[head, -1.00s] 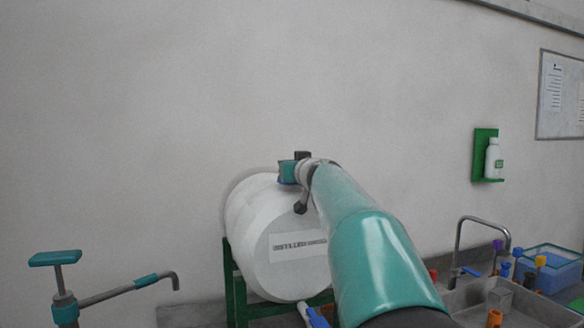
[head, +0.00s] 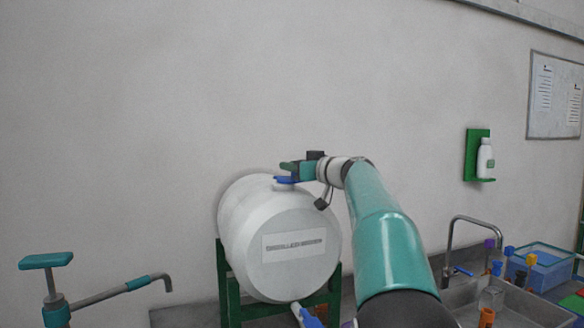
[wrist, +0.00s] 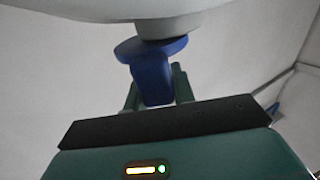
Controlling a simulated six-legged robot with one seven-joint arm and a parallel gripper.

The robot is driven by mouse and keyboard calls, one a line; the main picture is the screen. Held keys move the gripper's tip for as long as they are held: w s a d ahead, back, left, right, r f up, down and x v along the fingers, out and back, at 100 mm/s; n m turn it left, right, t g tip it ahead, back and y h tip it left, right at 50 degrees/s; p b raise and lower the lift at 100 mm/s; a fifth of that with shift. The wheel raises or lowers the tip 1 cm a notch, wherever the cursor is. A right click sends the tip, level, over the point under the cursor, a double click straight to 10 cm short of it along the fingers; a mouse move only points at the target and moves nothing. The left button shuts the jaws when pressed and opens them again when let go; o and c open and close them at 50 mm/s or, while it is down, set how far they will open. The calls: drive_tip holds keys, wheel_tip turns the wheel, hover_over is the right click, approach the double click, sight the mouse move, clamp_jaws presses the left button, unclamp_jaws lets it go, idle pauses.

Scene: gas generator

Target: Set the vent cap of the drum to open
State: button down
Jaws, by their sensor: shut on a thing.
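The white drum (head: 285,265) lies on its side on a green stand, with a label on its round end. Its blue vent cap (head: 286,180) is on top of the drum. My gripper (head: 287,170) is at the cap, reaching from the right. In the wrist view the blue cap (wrist: 152,72) has a round flange and a narrower grip part, and my gripper (wrist: 155,90) has its two green fingers on either side of that part, shut on it. The cap's flange still meets the white neck of the drum. The fingertips are partly hidden behind the cap.
A pump with a teal handle (head: 46,261) stands at the left. A sink with a tap (head: 478,222) and several coloured-capped bottles is at the right. A white bottle in a green wall holder (head: 485,160) hangs behind. The wall above the drum is clear.

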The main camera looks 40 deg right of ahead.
drive_tip(key=c, duration=1.2)
unclamp_jaws()
drive_tip(key=shift+w, duration=0.15)
drive_tip(key=shift+o, duration=0.2)
drive_tip(key=s+d, duration=0.2)
drive_tip(key=s, duration=1.2)
